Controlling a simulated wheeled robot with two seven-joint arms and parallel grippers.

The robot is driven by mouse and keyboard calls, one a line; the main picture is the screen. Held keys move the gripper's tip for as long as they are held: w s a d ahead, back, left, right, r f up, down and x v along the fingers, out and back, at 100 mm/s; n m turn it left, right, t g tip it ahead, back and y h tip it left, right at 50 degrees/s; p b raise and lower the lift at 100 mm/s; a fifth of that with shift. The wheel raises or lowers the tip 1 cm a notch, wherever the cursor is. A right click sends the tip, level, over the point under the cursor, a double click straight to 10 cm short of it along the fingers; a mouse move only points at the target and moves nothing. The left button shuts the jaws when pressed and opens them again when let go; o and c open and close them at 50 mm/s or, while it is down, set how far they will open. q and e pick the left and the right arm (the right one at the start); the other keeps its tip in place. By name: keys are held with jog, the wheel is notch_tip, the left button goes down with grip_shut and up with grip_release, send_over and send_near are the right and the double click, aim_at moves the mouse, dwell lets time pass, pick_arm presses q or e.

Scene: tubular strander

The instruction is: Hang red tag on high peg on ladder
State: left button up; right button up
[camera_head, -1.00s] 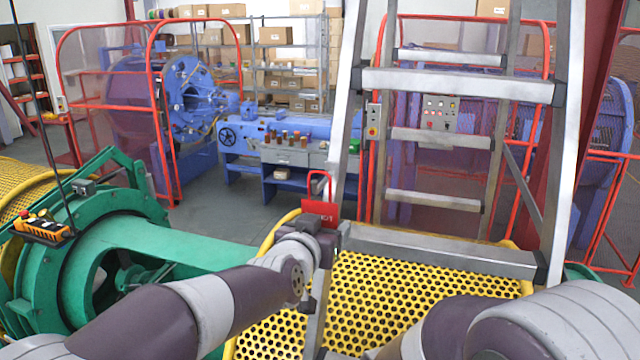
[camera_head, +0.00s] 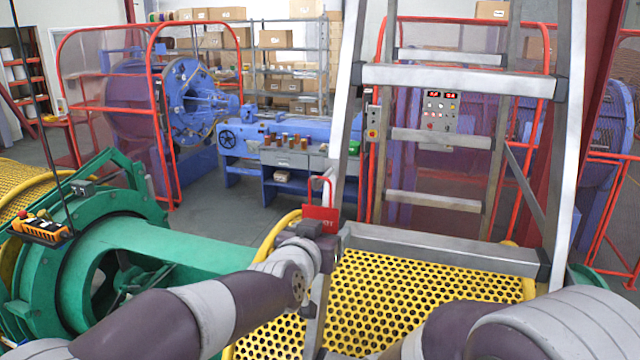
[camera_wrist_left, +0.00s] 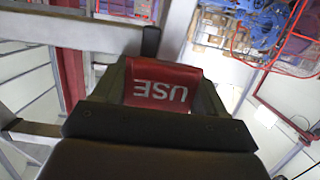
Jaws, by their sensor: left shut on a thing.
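The red tag (camera_head: 320,219) with its thin red loop on top is upright in my left gripper (camera_head: 322,234) in the head view, beside the ladder's left rail (camera_head: 346,110). In the left wrist view the tag (camera_wrist_left: 162,84) shows upside-down white lettering "USE" between the two dark fingers of my left gripper (camera_wrist_left: 160,75), which is shut on it. The tag is low on the ladder, near the wide bottom step (camera_head: 440,250). I cannot make out the high peg. My right arm shows at the lower right of the head view; its gripper is out of view.
A yellow perforated platform (camera_head: 400,305) lies below the ladder. Green machinery (camera_head: 150,245) stands at the left. Red-framed guards (camera_head: 110,105) and a blue machine bench (camera_head: 285,155) stand behind. A control panel (camera_head: 438,110) shows behind the ladder's rungs.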

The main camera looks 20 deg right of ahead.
dwell(0.4)
pick_arm(q)
jog(key=o, duration=1.1)
jog(key=shift+v, duration=0.8)
jog(key=v, duration=0.7)
jog(key=shift+s+a+b, duration=0.15)
jog(key=shift+s+b, duration=0.05)
jog(key=shift+b, duration=0.1)
